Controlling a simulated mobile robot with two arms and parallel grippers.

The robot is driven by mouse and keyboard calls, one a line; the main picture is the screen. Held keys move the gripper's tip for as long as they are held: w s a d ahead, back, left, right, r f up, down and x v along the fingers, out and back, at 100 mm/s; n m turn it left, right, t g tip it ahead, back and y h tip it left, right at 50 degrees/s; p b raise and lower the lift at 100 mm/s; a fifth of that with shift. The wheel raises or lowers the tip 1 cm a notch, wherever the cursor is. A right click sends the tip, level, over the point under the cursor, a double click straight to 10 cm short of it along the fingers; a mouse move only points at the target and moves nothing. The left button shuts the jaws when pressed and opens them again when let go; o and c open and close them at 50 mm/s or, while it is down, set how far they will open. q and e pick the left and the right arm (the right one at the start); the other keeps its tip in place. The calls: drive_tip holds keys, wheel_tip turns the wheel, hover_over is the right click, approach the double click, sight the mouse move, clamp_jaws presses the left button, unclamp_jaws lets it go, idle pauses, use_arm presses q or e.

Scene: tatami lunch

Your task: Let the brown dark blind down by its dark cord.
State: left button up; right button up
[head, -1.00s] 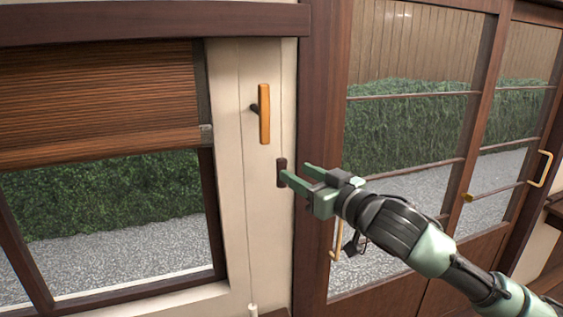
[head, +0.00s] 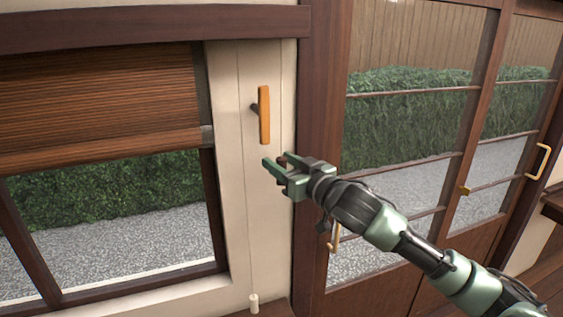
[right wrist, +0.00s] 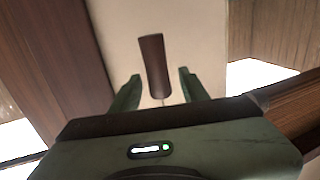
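The brown slatted blind (head: 100,95) hangs partly down at the left, with the window clear below its bottom rail. A dark brown grip (right wrist: 154,65), apparently the end of the dark cord, shows in the right wrist view in front of the pale wall. A thin line runs from its lower end. My right gripper (head: 277,160) is open in front of the wall strip. In the right wrist view its two fingers (right wrist: 157,88) stand apart on either side of the grip, with no visible contact. In the head view the gripper largely hides the grip. My left gripper is out of view.
An orange wooden handle (head: 264,115) stands out from the wall just above my right gripper. A small white peg-like piece (head: 253,302) is low on the wall strip. Glazed sliding doors (head: 405,140) with a brass handle (head: 543,162) fill the right side.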

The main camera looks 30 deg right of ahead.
clamp_jaws()
idle(1.3)
